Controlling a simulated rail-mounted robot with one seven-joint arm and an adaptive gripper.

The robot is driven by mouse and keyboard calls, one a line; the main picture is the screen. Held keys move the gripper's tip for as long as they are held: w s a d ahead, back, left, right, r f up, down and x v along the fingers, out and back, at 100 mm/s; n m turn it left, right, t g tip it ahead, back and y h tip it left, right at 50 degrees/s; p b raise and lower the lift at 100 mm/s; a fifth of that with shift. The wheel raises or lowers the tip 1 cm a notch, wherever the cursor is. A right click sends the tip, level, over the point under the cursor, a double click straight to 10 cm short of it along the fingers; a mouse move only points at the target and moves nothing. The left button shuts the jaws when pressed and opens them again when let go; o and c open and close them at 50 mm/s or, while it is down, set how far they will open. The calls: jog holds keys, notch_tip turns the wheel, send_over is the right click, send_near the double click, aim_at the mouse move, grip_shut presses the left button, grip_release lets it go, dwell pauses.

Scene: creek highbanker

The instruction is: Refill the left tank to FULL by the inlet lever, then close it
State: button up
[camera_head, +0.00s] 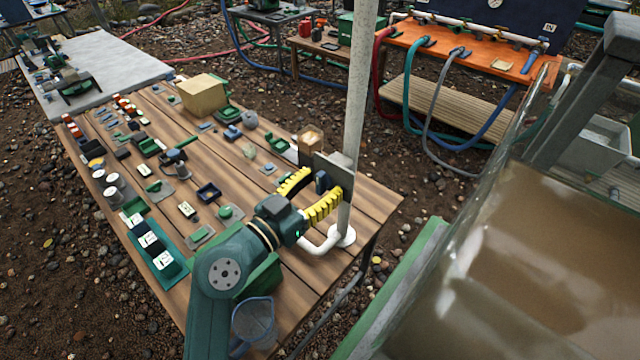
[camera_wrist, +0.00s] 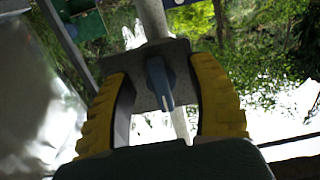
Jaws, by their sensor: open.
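A blue lever (camera_head: 322,182) sits on a grey plate (camera_head: 340,172) fixed to a pale upright post (camera_head: 358,90). In the wrist view the lever (camera_wrist: 160,82) points down the picture, in front of the plate (camera_wrist: 178,58). My gripper (camera_head: 319,188) is open, with its yellow fingers on either side of the lever. In the wrist view my gripper (camera_wrist: 162,75) shows gaps between both fingers and the lever. A large clear-walled tank (camera_head: 500,215) with brown, murky contents stands at the right. No FULL mark on it is readable, and I cannot tell if it is the left tank.
The wooden table (camera_head: 290,290) holds many small parts and a cardboard box (camera_head: 202,94). A clear jug (camera_head: 254,320) stands near its front edge. An orange bench (camera_head: 480,62) with hoses stands behind.

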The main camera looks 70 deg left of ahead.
jog(key=v, duration=1.2)
jog(key=b+v, duration=0.3)
jog(key=v, duration=0.9)
jog(key=shift+r, duration=0.1)
